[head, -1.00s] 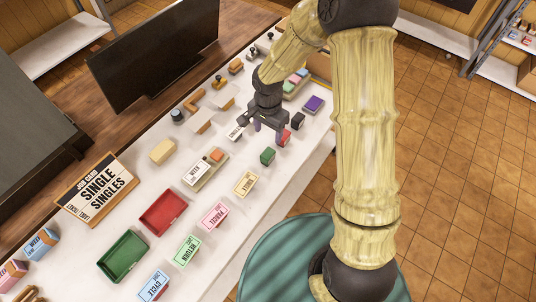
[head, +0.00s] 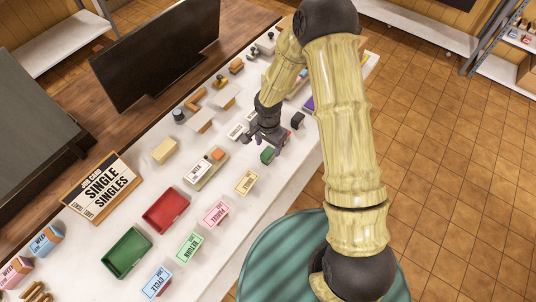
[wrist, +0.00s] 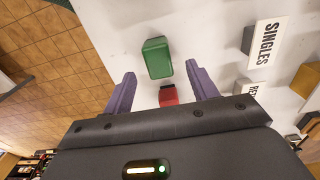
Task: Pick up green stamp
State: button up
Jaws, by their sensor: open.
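The green stamp (head: 267,155) is a small green block on the white counter, and it also shows in the wrist view (wrist: 157,58). My gripper (head: 262,143) is just above and beside it in the head view. In the wrist view my gripper (wrist: 160,75) is open, with its two purple fingers apart. The green stamp lies ahead of the fingertips, between their lines, and nothing is held. A red stamp (wrist: 169,95) sits nearer, between the fingers. In the head view my gripper partly covers the red stamp.
A black block (head: 297,120) stands to the right of the gripper. Red (head: 166,212) and green (head: 125,253) trays sit farther left. The counter's right edge is close by.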

aim_at(268, 151)
jog(key=shift+s+f+p, duration=0.1)
jog(key=shift+f+p, duration=0.75)
jog(key=shift+f, duration=1.4)
jog(key=shift+a, duration=0.1)
jog(key=c, duration=1.1)
